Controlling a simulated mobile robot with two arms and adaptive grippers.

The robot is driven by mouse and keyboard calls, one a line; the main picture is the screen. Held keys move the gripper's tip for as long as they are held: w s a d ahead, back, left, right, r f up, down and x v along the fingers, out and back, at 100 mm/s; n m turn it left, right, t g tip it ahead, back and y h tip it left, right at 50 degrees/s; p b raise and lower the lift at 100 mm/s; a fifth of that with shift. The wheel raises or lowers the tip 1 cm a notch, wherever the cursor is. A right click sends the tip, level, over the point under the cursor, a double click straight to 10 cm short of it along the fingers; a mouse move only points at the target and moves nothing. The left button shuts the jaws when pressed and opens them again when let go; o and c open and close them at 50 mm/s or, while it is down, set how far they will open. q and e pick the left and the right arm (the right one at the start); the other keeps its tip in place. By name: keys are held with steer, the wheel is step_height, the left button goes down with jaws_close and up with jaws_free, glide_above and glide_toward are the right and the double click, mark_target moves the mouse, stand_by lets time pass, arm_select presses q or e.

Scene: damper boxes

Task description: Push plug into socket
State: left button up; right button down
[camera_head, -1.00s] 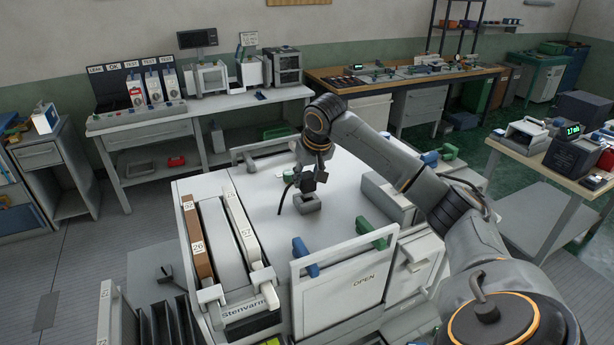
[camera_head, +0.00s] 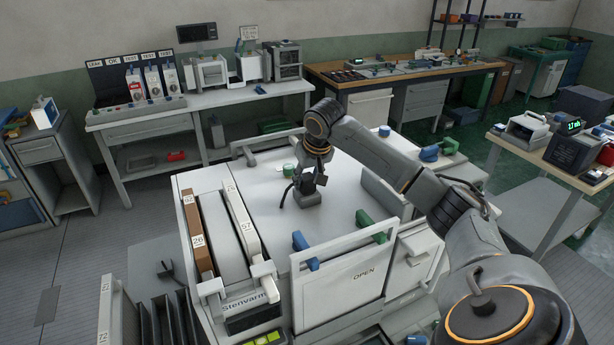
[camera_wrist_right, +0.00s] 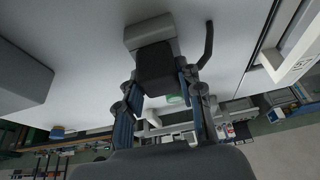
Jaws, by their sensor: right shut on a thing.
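My right gripper (camera_head: 311,177) is shut on the black plug (camera_wrist_right: 155,66), which lies between its two fingers in the right wrist view. A short black cable (camera_wrist_right: 207,45) bends out from the plug's side. The grey block-shaped socket (camera_head: 307,199) stands on the white top of the machine, and it also shows in the right wrist view (camera_wrist_right: 149,31). The plug is directly over the socket and appears to meet it. I cannot tell how deep it sits. My left gripper is not in view.
A small green round object (camera_head: 288,170) is behind the socket. Numbered brown (camera_head: 196,235) and white (camera_head: 241,222) bars lie to the left. A front panel marked OPEN (camera_head: 345,285) has blue and green handles. The white top around the socket is mostly clear.

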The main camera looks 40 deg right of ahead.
steer(key=shift+f, duration=0.2)
steer(key=c, duration=0.8)
jaws_free()
steer(key=shift+f, duration=0.1)
steer(key=v, duration=1.2)
steer(key=shift+w, duration=0.1)
